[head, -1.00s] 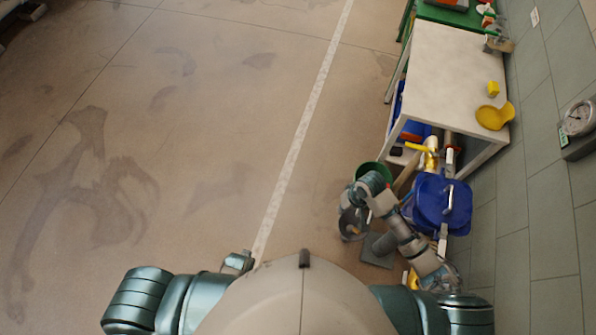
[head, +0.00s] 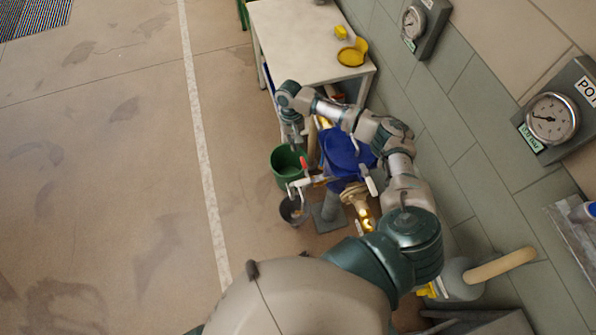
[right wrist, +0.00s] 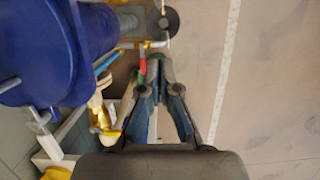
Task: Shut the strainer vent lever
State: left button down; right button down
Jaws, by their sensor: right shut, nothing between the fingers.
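A blue strainer body (head: 343,150) stands beside the wall in the head view; it also fills the upper left of the right wrist view (right wrist: 40,55). A small red-ended lever (head: 304,163) sticks up from the pipework on its left side; a red piece (right wrist: 142,62) shows by the fingertips in the right wrist view. I cannot tell for certain that this is the vent lever. My right gripper (head: 297,142) points down just above it, shut and empty; its fingers (right wrist: 153,80) also show in the right wrist view. Contact cannot be judged. My left gripper is out of view.
A green bucket (head: 286,166) and a dark bucket (head: 293,211) stand on the floor left of the pipework. A brass valve (head: 356,198) sits below the strainer. A pale table (head: 297,40) stands behind. Gauges (head: 551,118) hang on the right wall. The left floor is clear.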

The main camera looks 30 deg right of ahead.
aim_at(309, 181)
jog(key=s+a+f+p, duration=0.1)
jog(key=s+f, duration=0.5)
jog(key=f, duration=0.3)
jog(key=shift+s+a+f+p, duration=0.2)
jog(key=shift+a+f+p, duration=0.1)
jog(key=shift+a+f, duration=0.05)
jog(key=shift+w, duration=0.1)
